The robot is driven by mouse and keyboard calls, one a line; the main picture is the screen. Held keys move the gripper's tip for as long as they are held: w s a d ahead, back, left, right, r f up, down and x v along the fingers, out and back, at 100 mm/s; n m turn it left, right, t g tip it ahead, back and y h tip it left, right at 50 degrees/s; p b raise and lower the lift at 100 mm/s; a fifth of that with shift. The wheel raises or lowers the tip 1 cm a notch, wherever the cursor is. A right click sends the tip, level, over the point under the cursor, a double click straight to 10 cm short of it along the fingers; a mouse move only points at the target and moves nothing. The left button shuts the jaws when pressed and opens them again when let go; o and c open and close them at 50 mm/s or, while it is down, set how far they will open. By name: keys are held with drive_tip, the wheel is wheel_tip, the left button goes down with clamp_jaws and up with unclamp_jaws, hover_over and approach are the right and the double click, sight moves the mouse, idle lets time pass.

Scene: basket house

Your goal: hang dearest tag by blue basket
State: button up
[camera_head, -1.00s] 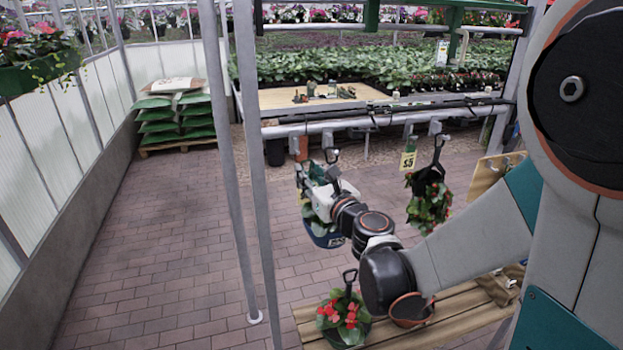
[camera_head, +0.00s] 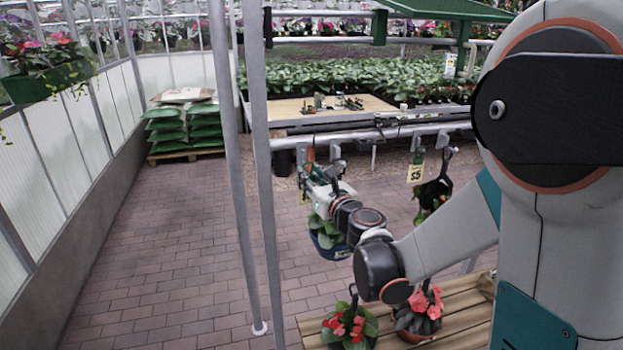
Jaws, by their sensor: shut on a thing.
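The blue basket (camera_head: 332,246) with green leaves hangs from the rail, partly hidden by my arm. My gripper (camera_head: 314,186) is just above and left of it, beneath the rail. It is shut on what looks like a yellow tag (camera_head: 304,196), mostly hidden by the gripper, so its price cannot be read. Another yellow tag (camera_head: 415,173), marked $5, hangs from the rail to the right.
A wooden bench (camera_head: 455,322) in front holds a red-flowered basket with a black hook (camera_head: 350,325) and a red-flowered terracotta pot (camera_head: 420,318). Metal posts (camera_head: 262,190) stand left of my gripper. Brick floor (camera_head: 165,260) is open at left.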

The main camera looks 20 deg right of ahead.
drive_tip(key=shift+w, duration=0.25)
idle(0.8)
drive_tip(key=shift+w+b, duration=0.3)
drive_tip(key=shift+w, duration=0.9)
drive_tip(key=shift+w, duration=0.15)
drive_tip(key=shift+w, duration=0.3)
drive_tip(key=shift+b, duration=0.35)
drive_tip(key=shift+w+f, duration=0.1)
drive_tip(key=shift+f, duration=0.1)
drive_tip(key=shift+f+b, duration=0.3)
drive_tip(key=shift+b, duration=0.2)
drive_tip(key=o, duration=0.9)
